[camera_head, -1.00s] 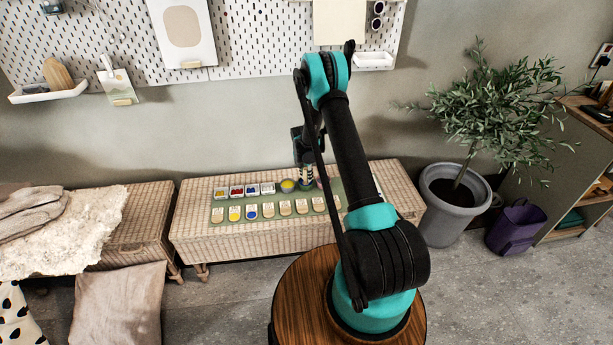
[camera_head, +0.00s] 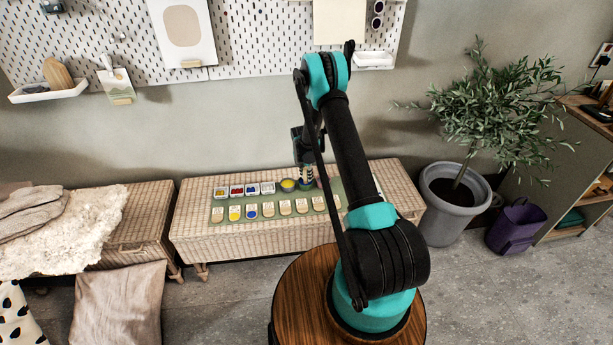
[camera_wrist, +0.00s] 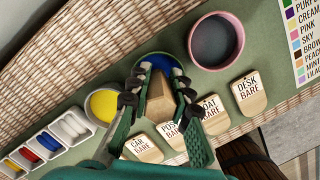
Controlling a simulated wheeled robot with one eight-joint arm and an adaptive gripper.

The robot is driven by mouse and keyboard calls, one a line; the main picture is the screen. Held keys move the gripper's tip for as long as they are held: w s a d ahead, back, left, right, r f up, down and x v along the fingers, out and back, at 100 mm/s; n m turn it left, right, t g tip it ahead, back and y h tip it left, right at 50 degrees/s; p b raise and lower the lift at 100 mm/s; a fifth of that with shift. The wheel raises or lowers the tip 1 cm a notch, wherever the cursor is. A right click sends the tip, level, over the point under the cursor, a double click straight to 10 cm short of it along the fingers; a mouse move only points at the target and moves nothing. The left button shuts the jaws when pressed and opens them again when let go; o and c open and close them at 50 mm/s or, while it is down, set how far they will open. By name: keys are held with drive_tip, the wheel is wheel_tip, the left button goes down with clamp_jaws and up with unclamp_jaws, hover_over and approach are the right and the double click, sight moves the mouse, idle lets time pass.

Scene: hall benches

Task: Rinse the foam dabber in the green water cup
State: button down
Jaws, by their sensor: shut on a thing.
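My gripper (camera_wrist: 162,78) is shut on the foam dabber, whose wooden handle (camera_wrist: 158,104) shows between the fingers in the wrist view. The dabber's foam end is hidden. I cannot tell whether the foam touches the liquid. In the head view my gripper (camera_head: 305,174) is over the back of the green mat (camera_head: 279,196).
A pink cup (camera_wrist: 216,41) with grey liquid stands close right of the vessel. A yellow bowl (camera_wrist: 103,104) is close left, beside white paint pots (camera_wrist: 70,128). Wooden tags (camera_wrist: 143,147) line the mat's front. A colour list (camera_wrist: 306,40) lies right. The wicker bench (camera_head: 210,240) holds everything.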

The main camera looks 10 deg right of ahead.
sight(306, 168)
drive_tip(key=shift+r, duration=3.5)
drive_tip(key=d, duration=1.3)
